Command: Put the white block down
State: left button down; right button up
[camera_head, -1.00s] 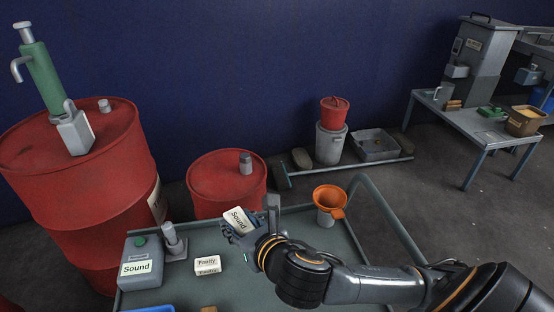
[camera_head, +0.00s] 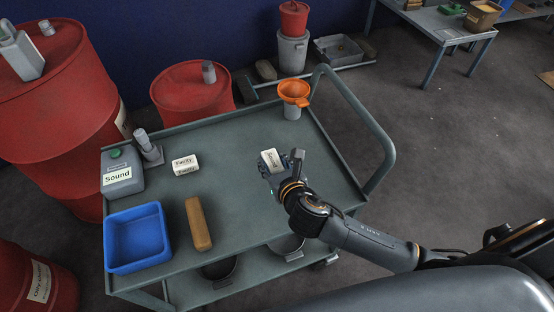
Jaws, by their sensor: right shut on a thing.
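The white block (camera_head: 271,159) with a dark label on its face is in my right gripper (camera_head: 278,174), over the right part of the grey cart top (camera_head: 235,142). The gripper is shut on it; the block's label looks turned and is hard to read. I cannot tell whether the block touches the cart top. A second white block (camera_head: 185,164), labelled "Faulty", lies on the cart to the left, apart from the gripper. My left gripper is not in view.
A grey box (camera_head: 122,180) labelled "Sound", a blue tray (camera_head: 137,238) and a brown bar (camera_head: 198,224) are on the cart's left side. An orange funnel (camera_head: 293,93) stands at the back right corner. The cart's middle is clear. Red drums (camera_head: 190,94) stand behind.

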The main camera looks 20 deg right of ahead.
aim_at(271, 153)
jog(key=x, duration=0.2)
jog(key=d+x, duration=0.1)
jog(key=x, duration=0.2)
jog(key=shift+d, duration=0.1)
jog(key=w+f+b, duration=0.1)
jog(key=w+f, duration=0.1)
jog(key=w+d+f+b, duration=0.1)
jog(key=w+f, duration=0.1)
jog(key=f, duration=0.1)
jog(key=shift+w+f, duration=0.25)
jog(key=shift+w+d+f+b, duration=0.15)
jog(key=shift+f+b, duration=0.35)
jog(key=shift+f, duration=1.25)
jog(key=shift+f, duration=0.2)
jog(key=o, duration=1.2)
jog(key=shift+c, duration=0.2)
